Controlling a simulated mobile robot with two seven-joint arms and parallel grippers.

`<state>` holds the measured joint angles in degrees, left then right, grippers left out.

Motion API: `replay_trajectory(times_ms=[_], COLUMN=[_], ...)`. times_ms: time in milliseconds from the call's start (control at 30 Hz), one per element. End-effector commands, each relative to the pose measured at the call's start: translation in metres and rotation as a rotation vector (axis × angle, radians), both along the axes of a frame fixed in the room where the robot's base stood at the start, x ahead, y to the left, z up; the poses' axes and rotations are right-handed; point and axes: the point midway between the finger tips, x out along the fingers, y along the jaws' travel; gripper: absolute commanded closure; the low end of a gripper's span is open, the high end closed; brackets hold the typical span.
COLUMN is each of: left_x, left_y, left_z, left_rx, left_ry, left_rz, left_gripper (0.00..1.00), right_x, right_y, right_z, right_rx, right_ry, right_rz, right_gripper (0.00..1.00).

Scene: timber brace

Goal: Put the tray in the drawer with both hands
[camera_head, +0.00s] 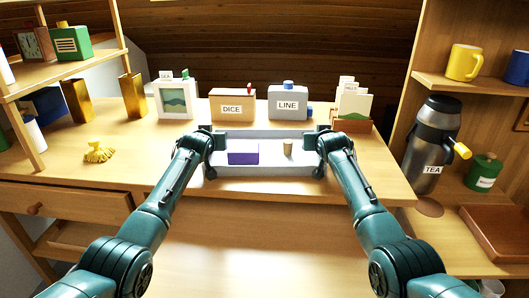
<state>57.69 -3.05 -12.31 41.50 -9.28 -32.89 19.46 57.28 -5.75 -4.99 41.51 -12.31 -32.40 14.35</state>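The light grey tray (268,169) sits at the front middle of the wooden desk. A purple box (243,157) and a small tan cylinder (288,148) are in it. My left gripper (209,158) is at the tray's left end and my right gripper (321,158) is at its right end. Both seem to touch or nearly touch the ends, but the fingers are small and dark, so their closing is unclear. A wooden drawer front (75,208) with a round knob is under the desk at the left. I cannot tell how far it is open.
Behind the tray stand a picture frame (175,100), a DICE box (232,105), a grey LINE container (288,102) and a card holder (352,108). A yellow object (98,151) lies at the left. A TEA flask (434,143) stands right of the desk. The desk between yellow object and tray is clear.

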Motion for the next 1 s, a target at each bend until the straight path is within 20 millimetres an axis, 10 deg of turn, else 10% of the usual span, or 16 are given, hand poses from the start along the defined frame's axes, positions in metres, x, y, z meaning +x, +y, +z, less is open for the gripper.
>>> replay_trajectory(times_ms=[400, 1000], left_x=[0.0027, 0.0025], left_y=[-0.0002, -0.0002], left_z=[-0.0010, -0.0012], left_rx=[0.000, 0.000], left_ry=[-0.001, 0.000], left_rz=[-0.001, 0.000], left_gripper=[0.64, 1.00], right_x=[0.0028, 0.0025], right_y=[0.0002, 0.0002], right_z=[-0.0009, -0.0012], right_rx=[0.001, 0.000], right_ry=[-0.001, 0.000], right_rz=[0.001, 0.001], right_gripper=[0.64, 1.00])
